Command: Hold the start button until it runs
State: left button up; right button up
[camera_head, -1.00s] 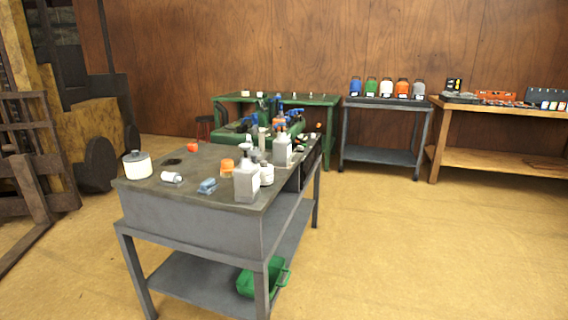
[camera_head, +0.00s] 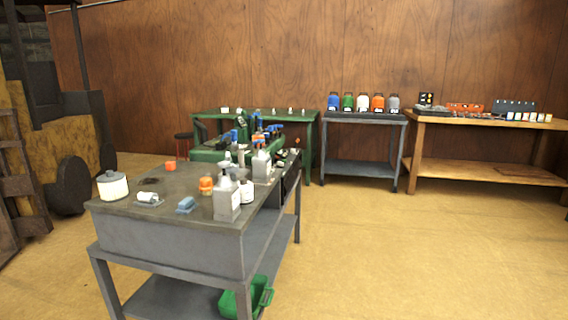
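I cannot make out a start button in the head view. A yellow and dark machine (camera_head: 50,120) with a mast and a dark wheel stands at the left edge, partly cut off. No mower is clearly recognisable in this view. Neither of my grippers is in the picture.
A grey workbench (camera_head: 170,245) with bottles, a white pot (camera_head: 112,186) and a green bin (camera_head: 262,297) below stands in front. A green bench (camera_head: 312,150), a grey table with coloured jars (camera_head: 362,170) and a wooden bench (camera_head: 480,175) line the wall. Floor (camera_head: 430,260) is clear at right.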

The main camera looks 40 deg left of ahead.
pick_arm(q)
jog(key=shift+d, duration=0.15)
jog(key=c, duration=0.7)
grip_shut()
jog(key=shift+a, duration=0.2)
jog(key=shift+d, duration=0.2)
